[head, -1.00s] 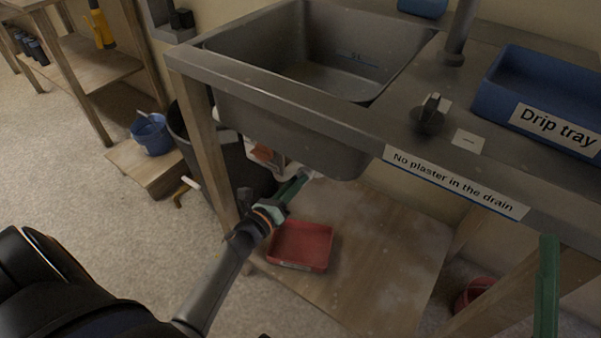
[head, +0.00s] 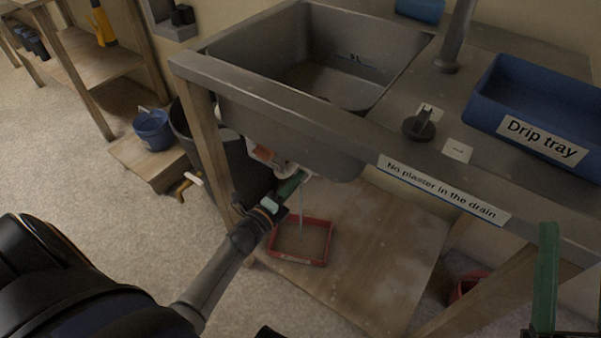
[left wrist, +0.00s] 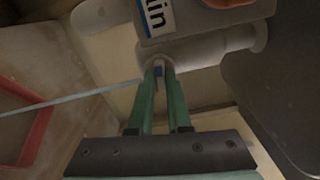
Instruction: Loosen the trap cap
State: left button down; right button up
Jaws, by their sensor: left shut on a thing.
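The pale drain trap (left wrist: 205,48) runs under the sink in the left wrist view. My left gripper (left wrist: 159,75) has its two green fingers closed on the small trap cap (left wrist: 158,70), which is mostly hidden between the fingertips. In the head view my left gripper (head: 297,180) reaches under the basin to the trap. A thin stream of water (head: 301,206) falls from the cap area into the red tray (head: 285,259) on the lower shelf. The tray holds greyish liquid. One green finger of my right gripper (head: 547,280) shows at the right edge.
The grey sink (head: 330,85) and its front rail (head: 300,110) lie above my left gripper. A dark knob (head: 420,127) and a blue drip tray (head: 545,115) are on the counter. A dark bin (head: 190,135) stands left of the shelf, near a blue bucket (head: 152,130).

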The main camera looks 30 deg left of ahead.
pick_arm(q)
jog(key=n+p, duration=0.2)
jog(key=n, duration=0.6)
jog(key=shift+p, duration=0.3)
jog(key=n+p, duration=0.1)
jog(key=n, duration=0.5)
jog(key=c, duration=0.8)
grip_release()
